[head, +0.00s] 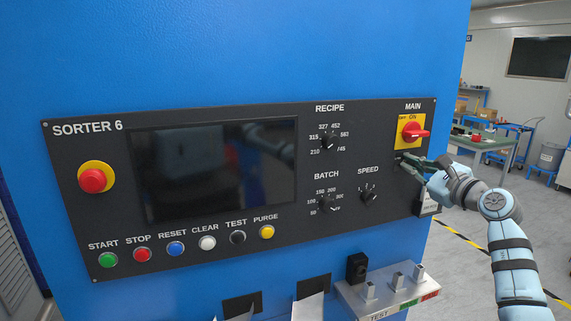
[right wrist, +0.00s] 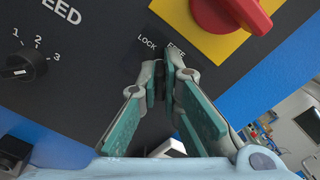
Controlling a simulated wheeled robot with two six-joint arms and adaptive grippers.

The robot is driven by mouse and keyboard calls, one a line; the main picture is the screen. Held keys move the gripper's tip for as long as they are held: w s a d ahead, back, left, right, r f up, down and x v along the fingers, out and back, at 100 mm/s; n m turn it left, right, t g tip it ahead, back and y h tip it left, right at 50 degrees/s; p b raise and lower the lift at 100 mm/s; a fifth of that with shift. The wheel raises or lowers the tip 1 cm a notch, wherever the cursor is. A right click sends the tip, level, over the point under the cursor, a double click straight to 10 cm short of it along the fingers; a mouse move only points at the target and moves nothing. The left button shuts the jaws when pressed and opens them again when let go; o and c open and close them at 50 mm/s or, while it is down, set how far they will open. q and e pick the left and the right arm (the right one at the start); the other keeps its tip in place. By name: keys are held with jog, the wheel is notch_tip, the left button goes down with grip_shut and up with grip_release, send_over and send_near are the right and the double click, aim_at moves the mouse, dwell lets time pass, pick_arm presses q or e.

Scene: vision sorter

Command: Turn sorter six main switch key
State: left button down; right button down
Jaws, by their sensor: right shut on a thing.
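The SORTER 6 panel (head: 215,277) is black on a blue cabinet. The red MAIN rotary switch (head: 413,131) sits on a yellow plate (head: 402,142) at the panel's upper right; its red knob (right wrist: 225,12) also shows at the top of the right wrist view. Below it are the labels LOCK (right wrist: 147,42) and FREE. My right gripper (head: 405,162) is at the panel just under the yellow plate. In the right wrist view its fingertips (right wrist: 163,82) are closed together on a small key below the labels. The fingers hide most of the key and its position. My left gripper is out of view.
A SPEED knob (head: 369,196) is left of the right gripper. A pale object (head: 428,203) hangs at the panel's lower right edge. A TEST box (head: 385,287) with small blocks juts out below. A dark screen (head: 218,168) fills the panel's left half. Open floor lies at right.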

jog(key=shift+r+m+p, duration=0.2)
jog(key=shift+m+p, duration=0.3)
jog(key=shift+p, duration=0.15)
jog(key=m+p, duration=0.3)
jog(key=p, duration=0.1)
jog(key=shift+f+m, duration=0.1)
jog(key=shift+m, duration=1.9)
jog(key=c, duration=1.4)
grip_release()
jog(key=shift+s, duration=0.1)
jog(key=shift+c, duration=0.2)
jog(key=o, duration=0.6)
jog(key=shift+f, duration=0.1)
jog(key=shift+o, duration=0.2)
jog(key=shift+w, duration=0.25)
